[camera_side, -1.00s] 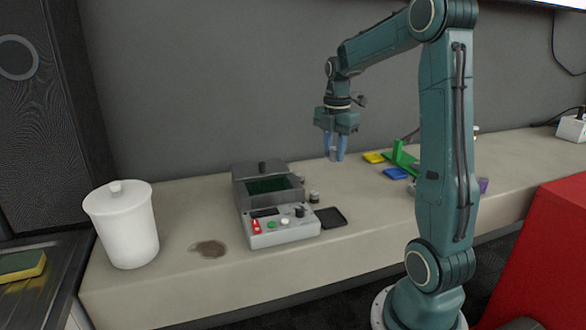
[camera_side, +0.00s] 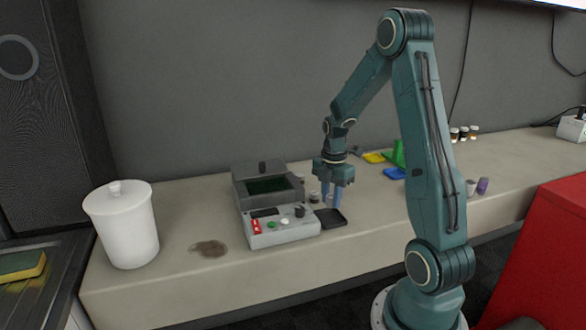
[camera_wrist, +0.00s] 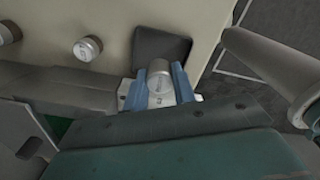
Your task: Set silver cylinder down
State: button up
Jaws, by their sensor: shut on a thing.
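My gripper (camera_side: 331,200) is shut on the silver cylinder. In the wrist view the cylinder (camera_wrist: 160,84) is a short upright piece with a pale round top, held between the blue fingers of my gripper (camera_wrist: 160,86). In the side view the fingers point straight down, just above or at the near part of the black pad (camera_side: 331,219). The dark pad (camera_wrist: 160,43) also shows beyond the cylinder in the wrist view. Whether the cylinder touches the pad cannot be told.
The grey control box (camera_side: 284,229) stands left of the pad. A small jar (camera_side: 314,197) stands behind it. A similar silver piece (camera_wrist: 88,48) shows left in the wrist view. A blue block (camera_side: 395,173) and green bracket (camera_side: 399,152) lie right. The counter's front edge is close.

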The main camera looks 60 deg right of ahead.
aim_at(330, 218)
jog(key=shift+f, duration=2.1)
jog(key=shift+f, duration=0.1)
jog(key=o, duration=1)
notch_tip(330, 218, up, 12)
jog(key=shift+r, duration=0.1)
